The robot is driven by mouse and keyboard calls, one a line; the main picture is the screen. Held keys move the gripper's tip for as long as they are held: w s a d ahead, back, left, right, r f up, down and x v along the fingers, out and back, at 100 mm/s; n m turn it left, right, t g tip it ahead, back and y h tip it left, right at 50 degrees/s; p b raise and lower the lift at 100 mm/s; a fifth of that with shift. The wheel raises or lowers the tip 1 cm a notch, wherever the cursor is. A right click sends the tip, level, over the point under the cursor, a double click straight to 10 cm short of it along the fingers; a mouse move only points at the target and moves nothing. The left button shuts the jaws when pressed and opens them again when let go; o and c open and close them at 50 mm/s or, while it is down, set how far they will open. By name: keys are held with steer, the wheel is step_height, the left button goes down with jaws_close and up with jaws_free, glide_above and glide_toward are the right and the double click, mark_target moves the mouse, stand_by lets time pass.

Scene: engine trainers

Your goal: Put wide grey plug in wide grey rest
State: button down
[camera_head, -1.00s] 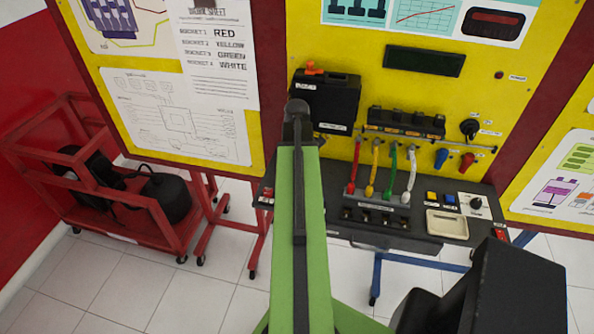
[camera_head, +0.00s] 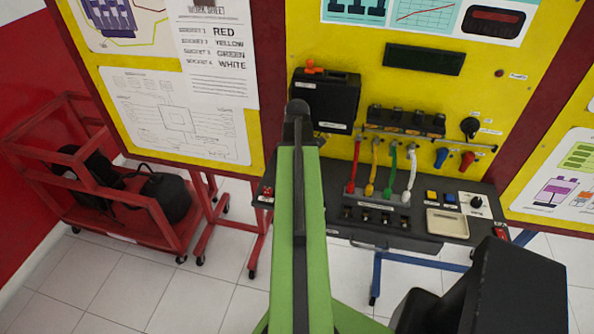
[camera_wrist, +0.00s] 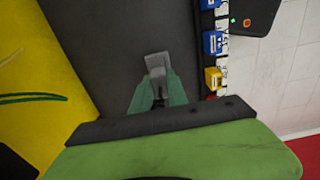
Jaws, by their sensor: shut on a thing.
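My gripper (camera_wrist: 157,88) has green fingers and shows in the wrist view, shut on the wide grey plug (camera_wrist: 156,64). The plug is a small grey block that sticks out beyond the fingertips, over a dark grey surface (camera_wrist: 105,35). I cannot tell whether the plug touches that surface. In the head view my green arm hides the gripper and the plug. I cannot make out the wide grey rest in either view.
In the head view a yellow board (camera_head: 345,55) carries a black box (camera_head: 325,100). Red, yellow, green and white leads (camera_head: 411,168) hang over a dark bench (camera_head: 330,215) with a beige tray (camera_head: 447,223). A red cart (camera_head: 110,195) stands left. Blue and yellow blocks (camera_wrist: 212,42) line the wrist view's right.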

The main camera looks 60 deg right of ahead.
steer(key=shift+f+b, duration=0.55)
steer(key=shift+f, duration=0.05)
steer(key=c, duration=1.5)
jaws_free()
steer(key=shift+c, duration=0.2)
step_height(320, 180, up, 6)
steer(key=p, duration=0.5)
steer(key=shift+f+p, duration=0.2)
steer(key=shift+p, duration=0.1)
steer(key=shift+r+p, duration=0.6)
steer(key=shift+f, duration=0.1)
steer(key=o, duration=0.6)
